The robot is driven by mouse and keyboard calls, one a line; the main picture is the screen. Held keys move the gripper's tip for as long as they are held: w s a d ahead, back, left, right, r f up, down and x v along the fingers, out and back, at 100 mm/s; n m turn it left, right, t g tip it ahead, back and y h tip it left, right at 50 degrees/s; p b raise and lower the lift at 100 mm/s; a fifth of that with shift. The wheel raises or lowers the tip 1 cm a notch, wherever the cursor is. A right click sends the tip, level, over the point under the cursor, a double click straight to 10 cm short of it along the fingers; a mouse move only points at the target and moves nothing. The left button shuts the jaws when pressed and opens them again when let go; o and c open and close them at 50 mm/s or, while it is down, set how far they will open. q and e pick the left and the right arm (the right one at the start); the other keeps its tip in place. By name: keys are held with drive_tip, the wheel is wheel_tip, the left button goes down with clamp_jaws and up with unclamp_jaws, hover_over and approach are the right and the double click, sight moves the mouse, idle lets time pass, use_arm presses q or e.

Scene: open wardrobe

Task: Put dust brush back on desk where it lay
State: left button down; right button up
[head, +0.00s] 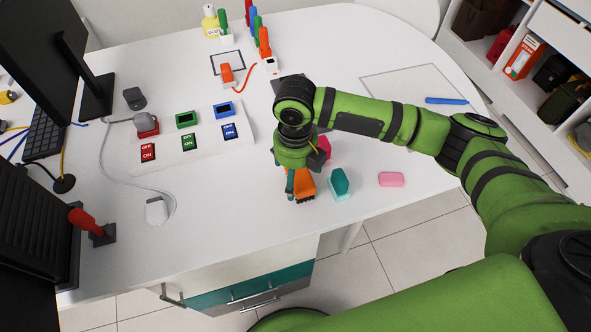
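The dust brush (304,187) looks to be the orange thing with a dark bristle edge near the desk's front edge, right under my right gripper (301,172). The gripper hangs down from above and hides the brush's upper part. One finger shows along the brush's left side, and a dark part of the gripper shows at its upper right. I cannot tell if the fingers press on the brush, or if the brush touches the desk (240,205). My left gripper is not in view.
A teal block (340,184) and a pink eraser (391,179) lie close to the right; a magenta thing (324,146) is partly hidden behind the gripper. A switch panel (200,145) lies left. Bare desk lies in front of the panel.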

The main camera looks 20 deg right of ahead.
sight(296, 178)
drive_tip(key=shift+f+b, duration=0.1)
drive_tip(key=shift+b, duration=0.3)
drive_tip(key=shift+f+b, duration=0.25)
drive_tip(key=shift+b, duration=0.25)
drive_tip(key=r, duration=0.2)
drive_tip(key=r+b, duration=0.1)
drive_tip(key=r, duration=0.4)
drive_tip(key=shift+s+a+r+b, duration=0.1)
drive_tip(key=shift+s+r+b, duration=0.2)
drive_tip(key=shift+r+b, duration=0.05)
drive_tip(key=shift+f, duration=0.1)
